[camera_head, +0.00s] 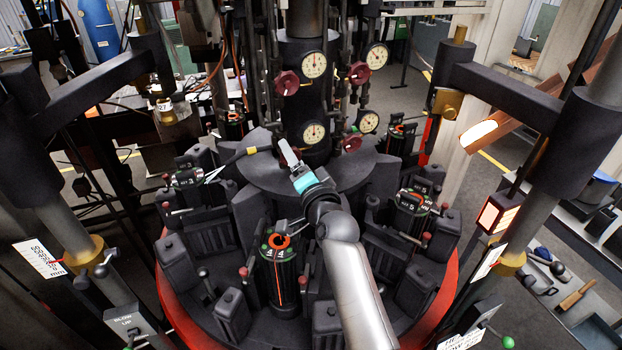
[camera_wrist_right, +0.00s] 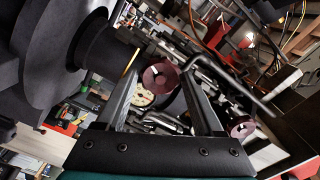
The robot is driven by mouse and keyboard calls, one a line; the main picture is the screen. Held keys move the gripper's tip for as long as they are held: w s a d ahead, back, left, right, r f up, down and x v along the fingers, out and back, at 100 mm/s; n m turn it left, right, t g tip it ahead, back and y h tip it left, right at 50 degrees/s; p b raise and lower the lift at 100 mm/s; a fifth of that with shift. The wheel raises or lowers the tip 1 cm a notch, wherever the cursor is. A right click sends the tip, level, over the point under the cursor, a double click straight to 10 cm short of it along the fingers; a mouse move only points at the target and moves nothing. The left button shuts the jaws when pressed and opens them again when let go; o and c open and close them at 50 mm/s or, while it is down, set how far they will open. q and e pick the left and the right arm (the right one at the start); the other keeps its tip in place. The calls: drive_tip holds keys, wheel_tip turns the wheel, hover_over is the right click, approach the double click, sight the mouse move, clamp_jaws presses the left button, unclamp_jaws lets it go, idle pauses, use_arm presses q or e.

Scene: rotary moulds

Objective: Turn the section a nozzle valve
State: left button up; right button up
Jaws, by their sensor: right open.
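Several dark red valve handwheels sit on the central column among round white gauges. In the head view one is at the upper left (camera_head: 287,83), one at the upper right (camera_head: 358,73) and one at the lower right (camera_head: 351,144). No label shows which is the section a nozzle valve. My right gripper (camera_head: 289,153) is open and empty in front of the column, near the lower left gauge (camera_head: 314,132). In the right wrist view a red handwheel (camera_wrist_right: 161,76) appears between the open fingers (camera_wrist_right: 160,70), beyond the tips. My left gripper is not in view.
A black rotary table with a red rim (camera_head: 176,318) carries several moulds, one (camera_head: 281,270) beside my right arm. Thin pipes and levers crowd the column. Thick dark posts with side arms (camera_head: 503,88) stand left and right. Another red handwheel (camera_wrist_right: 243,128) shows in the wrist view.

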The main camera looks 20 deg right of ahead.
drive_tip(key=s, duration=1)
drive_tip(key=shift+s+d, duration=0.15)
drive_tip(key=shift+s, duration=0.25)
drive_tip(key=s+a+f+n+g+y, duration=0.2)
drive_tip(key=s+a+f+n+g, duration=0.1)
drive_tip(key=s+f+n+g, duration=0.5)
drive_tip(key=s+d+f+n+g+h, duration=0.1)
drive_tip(key=s+f+n+g, duration=0.25)
drive_tip(key=s, duration=0.55)
drive_tip(key=s+d+f+n+g+h, duration=0.1)
drive_tip(key=s+d+f+n+g, duration=0.15)
drive_tip(key=s+f, duration=0.45)
drive_tip(key=s+f+g+b, duration=0.25)
drive_tip(key=f+b, duration=1.05)
drive_tip(key=f, duration=1.9)
drive_tip(key=s+d+f+b, duration=0.1)
drive_tip(key=s+f+b, duration=0.4)
drive_tip(key=s+f, duration=0.3)
drive_tip(key=s+d+f+b, duration=0.1)
drive_tip(key=s+f+b, duration=0.5)
drive_tip(key=f, duration=1.1)
drive_tip(key=shift+s+h, duration=0.3)
drive_tip(key=shift+s, duration=0.85)
